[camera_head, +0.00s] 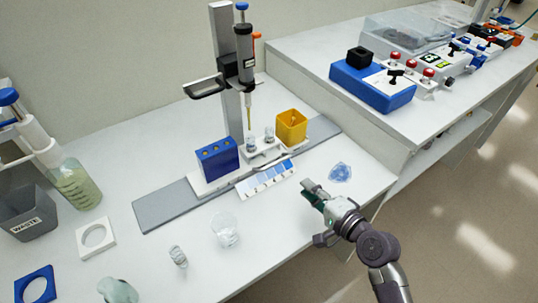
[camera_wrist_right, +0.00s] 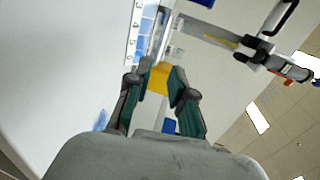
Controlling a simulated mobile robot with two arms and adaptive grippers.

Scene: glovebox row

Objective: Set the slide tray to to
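The slide tray is a white carriage (camera_head: 216,183) on a long grey rail (camera_head: 165,212). It carries a blue block with holes (camera_head: 217,158), small clear vials (camera_head: 269,136) and a yellow cup (camera_head: 291,126). A strip of numbered blue squares (camera_head: 267,179) runs along its front; it also shows in the right wrist view (camera_wrist_right: 137,38). My right gripper (camera_head: 313,191) is in front of the strip's right end, apart from it. In the right wrist view its fingers (camera_wrist_right: 164,82) stand apart with nothing seen between them.
A pipette stand (camera_head: 230,75) rises behind the tray. A clear beaker (camera_head: 225,230), a small vial (camera_head: 178,256) and a blue translucent piece (camera_head: 340,172) lie near the front. A waste bin (camera_head: 30,212) is at left. A raised bench with devices (camera_head: 373,85) is at right.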

